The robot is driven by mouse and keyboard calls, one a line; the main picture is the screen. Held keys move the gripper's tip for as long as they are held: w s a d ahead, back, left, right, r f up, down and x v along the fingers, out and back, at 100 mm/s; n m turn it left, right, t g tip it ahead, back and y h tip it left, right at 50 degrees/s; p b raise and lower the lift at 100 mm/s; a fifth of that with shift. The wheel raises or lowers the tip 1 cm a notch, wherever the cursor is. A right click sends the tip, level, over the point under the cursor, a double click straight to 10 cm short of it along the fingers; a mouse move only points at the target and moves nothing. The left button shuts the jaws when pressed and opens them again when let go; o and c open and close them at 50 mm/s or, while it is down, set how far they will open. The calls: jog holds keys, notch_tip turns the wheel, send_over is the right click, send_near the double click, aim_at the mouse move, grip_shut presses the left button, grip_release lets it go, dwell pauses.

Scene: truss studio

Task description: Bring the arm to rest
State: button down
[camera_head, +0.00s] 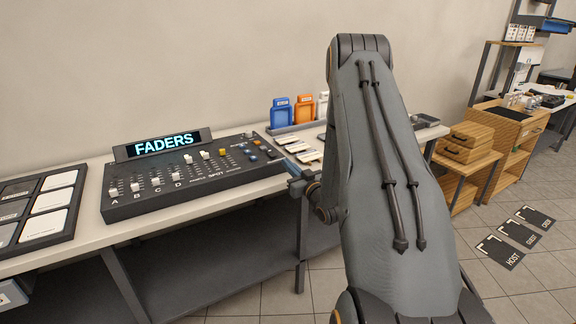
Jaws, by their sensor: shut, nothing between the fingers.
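My arm rises in the right middle of the head view, its large grey link upright and folded at the top. My gripper (297,186) shows small at the left side of the arm, by the front edge of the long table (135,233). It points left, is shut and holds nothing. Part of the wrist behind it is hidden by the arm link. The gripper looks apart from the fader console (190,178), which stands to its left on the table; the exact gap is hard to tell.
A tray of cards (77,214) lies at the table's left end. Blue (282,115) and orange (304,110) holders stand behind white cards (298,148). Wooden cases (466,147) sit on a low stand at right. Labelled floor mats (500,252) lie on the open tiled floor.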

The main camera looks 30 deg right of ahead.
jog(key=s+a+r+g, duration=0.1)
jog(key=s+a+g, duration=0.2)
jog(key=a+g, duration=0.3)
jog(key=s+a+g, duration=0.2)
jog(key=a+g, duration=0.1)
jog(key=a, duration=0.5)
jog(key=s+a+r+g, duration=0.1)
jog(key=s+a+g, duration=0.3)
jog(key=s, duration=0.9)
jog(key=s+a+r+g, duration=0.1)
jog(key=s+a+g, duration=0.3)
jog(key=s+a, duration=0.5)
jog(key=s, duration=0.4)
jog(key=shift+s+a+r+g, duration=0.25)
jog(key=shift+s+a+g, duration=0.05)
jog(key=shift+s+g, duration=0.1)
jog(key=shift+w+d, duration=0.1)
